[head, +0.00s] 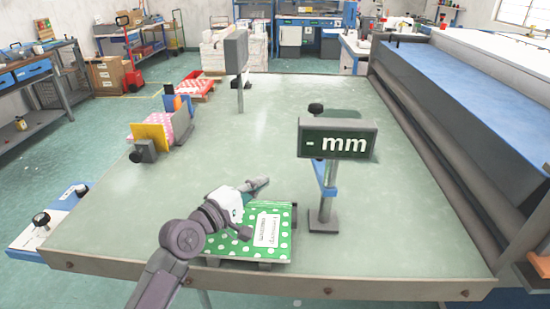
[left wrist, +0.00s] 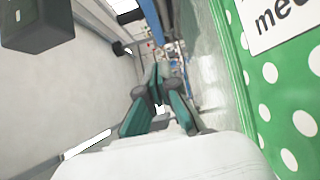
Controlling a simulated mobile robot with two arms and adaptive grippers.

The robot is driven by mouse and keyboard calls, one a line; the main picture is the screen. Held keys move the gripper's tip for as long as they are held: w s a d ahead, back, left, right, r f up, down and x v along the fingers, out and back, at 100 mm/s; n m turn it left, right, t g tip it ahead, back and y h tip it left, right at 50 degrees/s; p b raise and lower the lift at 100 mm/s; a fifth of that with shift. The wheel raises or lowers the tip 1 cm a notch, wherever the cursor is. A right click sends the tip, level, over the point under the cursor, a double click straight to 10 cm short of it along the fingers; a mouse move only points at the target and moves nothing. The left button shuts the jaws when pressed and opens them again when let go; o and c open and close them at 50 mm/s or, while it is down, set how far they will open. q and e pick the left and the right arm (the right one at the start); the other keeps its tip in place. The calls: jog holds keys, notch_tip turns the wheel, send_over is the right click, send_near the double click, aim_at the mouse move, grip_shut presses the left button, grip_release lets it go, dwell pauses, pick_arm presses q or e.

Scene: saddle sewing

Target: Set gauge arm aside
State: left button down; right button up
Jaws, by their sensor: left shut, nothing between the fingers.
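A gauge stand (head: 322,212) with a dark display reading "- mm" (head: 338,139) stands upright on the table, right of centre. A blue arm-like piece (head: 326,180) sits on its post, below the display. My left gripper (head: 264,183) is shut and empty, left of the stand and apart from it. It is over the far edge of a green polka-dot piece (head: 222,246) with a white label (head: 267,229). In the left wrist view the shut fingers (left wrist: 160,78) show beside the green piece (left wrist: 290,120). My right gripper is not in view.
The table (head: 200,185) has free room in its middle. A second post with a grey box (head: 236,50) stands at the back. A pink piece with a yellow plate (head: 151,137) is at left, and a red dotted piece (head: 195,88) lies behind. A blue-topped machine (head: 470,85) borders the right.

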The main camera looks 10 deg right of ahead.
pick_arm(q)
jog(key=s+d+p+x, duration=0.1)
jog(key=s+x, duration=0.1)
jog(key=x, duration=1)
jog(key=shift+d, duration=0.65)
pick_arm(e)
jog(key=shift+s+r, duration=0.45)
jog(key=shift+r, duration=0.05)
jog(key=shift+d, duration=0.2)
